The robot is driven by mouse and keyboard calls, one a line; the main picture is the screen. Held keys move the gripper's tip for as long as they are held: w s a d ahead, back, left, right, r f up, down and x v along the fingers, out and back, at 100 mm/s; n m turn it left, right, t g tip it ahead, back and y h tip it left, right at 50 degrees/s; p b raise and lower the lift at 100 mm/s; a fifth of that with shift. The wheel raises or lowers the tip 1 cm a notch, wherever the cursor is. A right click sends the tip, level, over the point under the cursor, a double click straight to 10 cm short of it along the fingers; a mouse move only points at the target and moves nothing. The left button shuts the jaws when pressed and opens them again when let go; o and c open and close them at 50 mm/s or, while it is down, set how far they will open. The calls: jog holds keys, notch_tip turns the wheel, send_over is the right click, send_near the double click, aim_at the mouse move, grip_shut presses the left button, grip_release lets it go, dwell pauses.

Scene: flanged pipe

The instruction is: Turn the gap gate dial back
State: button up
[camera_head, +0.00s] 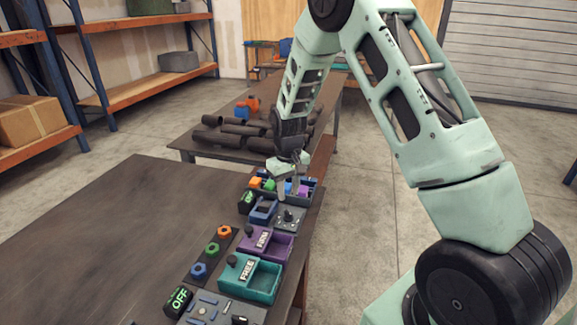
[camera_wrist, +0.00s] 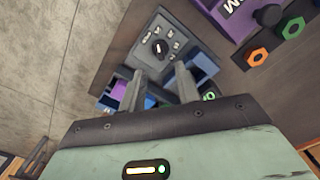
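The dial is a small dark round knob with a light mark, on a grey square panel with small pale labels around it. In the wrist view the dial (camera_wrist: 160,48) lies just beyond the fingertips, roughly in line with the gap between them. In the head view the dial (camera_head: 289,215) sits on the grey panel (camera_head: 297,225) near the table's right edge. My gripper (camera_head: 289,194) is above the panel, pointing down. In the wrist view my gripper (camera_wrist: 160,70) has its two fingers apart with nothing between them. The dial's exact setting is too small to read.
A blue tray (camera_head: 263,211) and a green-lit display (camera_head: 247,202) stand beside the panel. A bin of coloured parts is behind it. Purple (camera_head: 280,245) and teal (camera_head: 262,287) trays and several coloured nuts are nearer. The dark table (camera_head: 130,230) is bare to the left.

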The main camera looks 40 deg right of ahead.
notch_tip(320, 180, up, 10)
jog(key=b, duration=0.1)
dwell(0.6)
